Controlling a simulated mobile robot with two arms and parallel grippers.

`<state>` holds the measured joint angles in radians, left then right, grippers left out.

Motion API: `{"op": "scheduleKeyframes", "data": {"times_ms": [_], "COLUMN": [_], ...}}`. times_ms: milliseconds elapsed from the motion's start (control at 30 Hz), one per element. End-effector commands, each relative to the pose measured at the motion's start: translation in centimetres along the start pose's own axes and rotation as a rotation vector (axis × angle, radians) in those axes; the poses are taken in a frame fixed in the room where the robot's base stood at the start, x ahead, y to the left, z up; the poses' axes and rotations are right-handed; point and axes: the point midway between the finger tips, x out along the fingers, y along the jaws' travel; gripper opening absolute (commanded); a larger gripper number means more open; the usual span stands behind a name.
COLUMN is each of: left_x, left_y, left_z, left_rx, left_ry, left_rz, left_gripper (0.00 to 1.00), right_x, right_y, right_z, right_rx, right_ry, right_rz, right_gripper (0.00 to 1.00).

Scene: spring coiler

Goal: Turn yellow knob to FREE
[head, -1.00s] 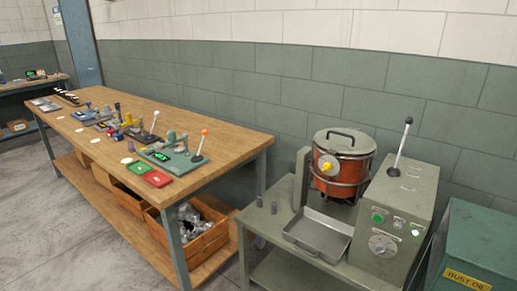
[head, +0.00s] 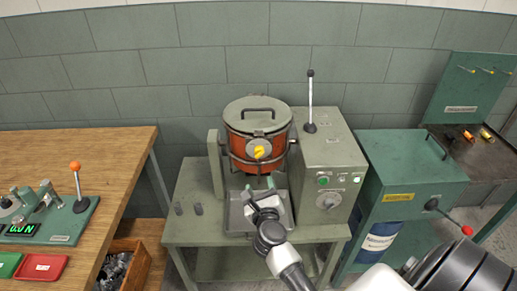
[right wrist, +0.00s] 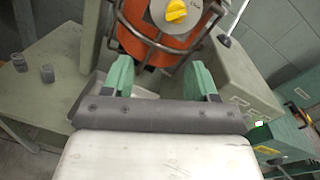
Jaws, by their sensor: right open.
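The yellow knob (head: 259,152) sits on a pale round dial on the front of an orange drum (head: 238,148) with a green lid. In the right wrist view the knob (right wrist: 176,11) shows at the top, on its dial; the lettering there is too small to read. My right gripper (head: 259,186) is open and empty, in front of and below the knob, over the metal tray. Its two green fingers (right wrist: 164,80) point toward the drum and are apart from the knob. My left gripper is not in view.
A wire guard (right wrist: 150,38) rings the drum. A metal tray (head: 233,219) lies below it. A green control box (head: 327,160) with an upright lever stands right of the drum. A wooden bench (head: 120,145) is at the left, a green cabinet (head: 405,165) at the right.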

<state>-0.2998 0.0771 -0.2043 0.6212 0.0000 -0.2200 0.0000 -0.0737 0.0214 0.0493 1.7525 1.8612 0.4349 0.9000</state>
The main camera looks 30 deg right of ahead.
Motion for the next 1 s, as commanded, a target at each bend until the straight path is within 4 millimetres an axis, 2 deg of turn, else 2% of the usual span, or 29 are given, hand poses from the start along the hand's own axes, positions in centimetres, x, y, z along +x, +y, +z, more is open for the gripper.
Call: {"op": "scheduleKeyframes", "data": {"times_ms": [33, 167, 267, 700, 833, 1000], "left_x": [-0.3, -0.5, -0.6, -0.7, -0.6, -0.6], "left_y": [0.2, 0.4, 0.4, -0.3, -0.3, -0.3], "left_z": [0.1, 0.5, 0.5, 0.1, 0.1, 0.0], "left_rx": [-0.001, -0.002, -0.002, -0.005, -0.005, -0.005], "left_ry": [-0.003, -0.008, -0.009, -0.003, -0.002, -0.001], "left_rz": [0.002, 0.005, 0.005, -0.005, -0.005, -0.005], "left_gripper": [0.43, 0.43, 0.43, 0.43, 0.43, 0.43], "right_x": [0.1, 0.6, 1.6, 9.4, 10.6, 11.1], "right_y": [-0.9, -1.8, -1.9, -2.1, -2.1, -2.1], "right_z": [1.3, 2.6, 2.7, 2.5, 2.5, 2.5], "right_rx": [0.078, 0.185, 0.195, 0.189, 0.190, 0.189], "right_ry": [-0.003, -0.003, -0.003, -0.003, -0.002, -0.002], "right_rz": [-0.017, -0.033, -0.034, -0.033, -0.032, -0.032], "right_gripper": [0.58, 0.58, 0.58, 0.58, 0.58, 0.58]}}
